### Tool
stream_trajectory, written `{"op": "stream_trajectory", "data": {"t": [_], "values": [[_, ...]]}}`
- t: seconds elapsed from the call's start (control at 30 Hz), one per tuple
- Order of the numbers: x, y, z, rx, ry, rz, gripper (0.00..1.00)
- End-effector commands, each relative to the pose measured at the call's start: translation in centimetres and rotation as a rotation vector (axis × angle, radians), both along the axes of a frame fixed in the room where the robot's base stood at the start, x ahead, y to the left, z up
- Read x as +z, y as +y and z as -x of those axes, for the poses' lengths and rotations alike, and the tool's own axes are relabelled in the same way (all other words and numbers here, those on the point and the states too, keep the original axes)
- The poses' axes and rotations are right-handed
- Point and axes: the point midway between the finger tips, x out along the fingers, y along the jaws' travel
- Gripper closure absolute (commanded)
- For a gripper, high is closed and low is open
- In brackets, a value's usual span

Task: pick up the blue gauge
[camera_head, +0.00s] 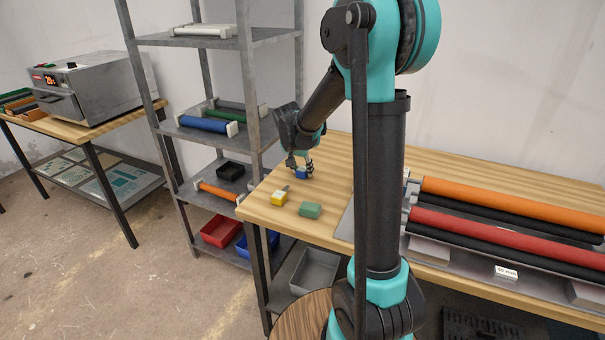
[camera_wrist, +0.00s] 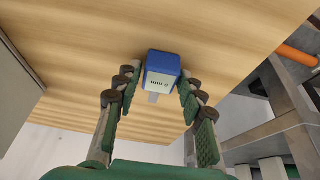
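The blue gauge (camera_head: 302,173) is a small blue block near the table's far left corner, partly covered by my gripper in the head view. In the wrist view the blue gauge (camera_wrist: 162,72) has a white labelled face and sits against the wooden table top. My gripper (camera_head: 299,164) is over it, pointing down. In the wrist view my gripper (camera_wrist: 157,82) is open, with one finger on each side of the gauge. A narrow gap shows at the left finger; the right fingertip is very close, and I cannot tell whether it touches.
A yellow gauge (camera_head: 280,198) and a green gauge (camera_head: 310,210) lie on the table (camera_head: 262,212) in front of my gripper. Orange and red rollers (camera_head: 500,228) fill the table's right side. A metal shelf (camera_head: 180,200) with rollers and bins stands close at the left.

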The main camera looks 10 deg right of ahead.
Motion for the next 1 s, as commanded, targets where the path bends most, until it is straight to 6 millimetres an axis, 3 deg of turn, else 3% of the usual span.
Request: {"op": "stream_trajectory", "data": {"t": [0.03,0.27,0.57,0.73,0.87,1.0], "values": [[0.0,0.0,0.0,0.000,0.000,0.000,0.70],[0.0,0.0,0.0,0.000,0.000,0.000,0.98],[0.2,0.0,0.0,0.000,0.000,0.000,0.98],[1.3,0.0,0.0,0.000,0.000,0.000,0.98],[3.2,0.0,0.0,0.000,0.000,0.000,0.98],[6.7,0.0,0.1,0.000,0.000,0.000,0.98]]}}
